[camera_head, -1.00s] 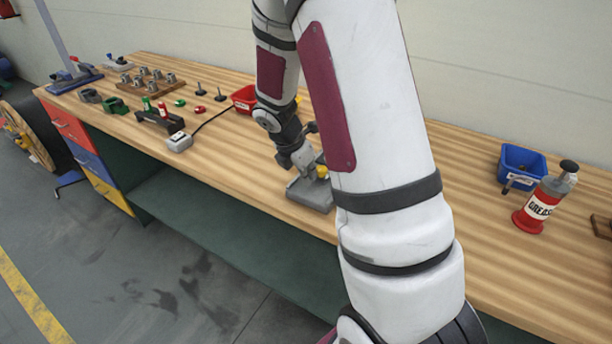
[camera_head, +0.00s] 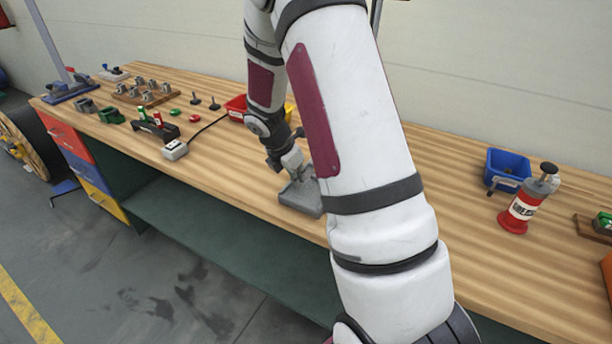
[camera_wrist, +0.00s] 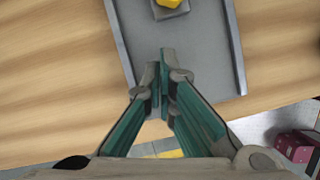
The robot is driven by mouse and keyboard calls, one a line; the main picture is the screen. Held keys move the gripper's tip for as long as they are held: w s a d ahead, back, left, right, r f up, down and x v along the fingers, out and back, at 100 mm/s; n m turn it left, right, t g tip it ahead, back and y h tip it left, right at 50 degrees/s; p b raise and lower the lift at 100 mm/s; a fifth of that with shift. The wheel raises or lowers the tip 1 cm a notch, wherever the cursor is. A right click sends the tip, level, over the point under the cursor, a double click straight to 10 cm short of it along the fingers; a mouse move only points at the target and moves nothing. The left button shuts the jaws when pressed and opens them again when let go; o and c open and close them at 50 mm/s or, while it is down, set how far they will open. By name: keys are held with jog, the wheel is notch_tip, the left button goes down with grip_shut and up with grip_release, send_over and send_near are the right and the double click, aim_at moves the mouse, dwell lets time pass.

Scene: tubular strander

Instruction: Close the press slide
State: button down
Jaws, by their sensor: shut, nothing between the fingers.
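A grey metal piece with raised side rims, apparently the press slide (camera_head: 300,199), rests on the wooden bench in the head view. It also shows in the wrist view (camera_wrist: 205,75), as a flat plate with a yellow part (camera_wrist: 170,4) on a small grey block at the top edge. My gripper (camera_wrist: 163,62) is shut and empty, over the near end of the plate between its rims. Whether the fingertips touch it I cannot tell. In the head view my forearm covers the right side of the piece, and the rest of the press is hidden.
A red bin (camera_head: 237,107) stands behind my wrist. A grey box with a cable (camera_head: 175,149) lies left of the slide. A blue bin (camera_head: 507,170) and a red grease bottle (camera_head: 523,203) stand at right. The bench's front edge is close to the slide.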

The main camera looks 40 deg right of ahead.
jog(key=v, duration=1)
jog(key=shift+a, duration=0.2)
jog(key=s+a+r+m+t+y, duration=0.1)
jog(key=s+a+r+m+t, duration=0.1)
jog(key=s+a+r+m, duration=0.95)
jog(key=s+a+r+m+t+y, duration=0.1)
jog(key=s+a+r+m, duration=0.1)
jog(key=s, duration=0.4)
jog(key=s+a+r+m+t+y, duration=0.1)
jog(key=s+a+r+m+y, duration=0.1)
jog(key=s+a+m, duration=0.3)
jog(key=shift+s+r, duration=0.3)
jog(key=shift+s, duration=0.35)
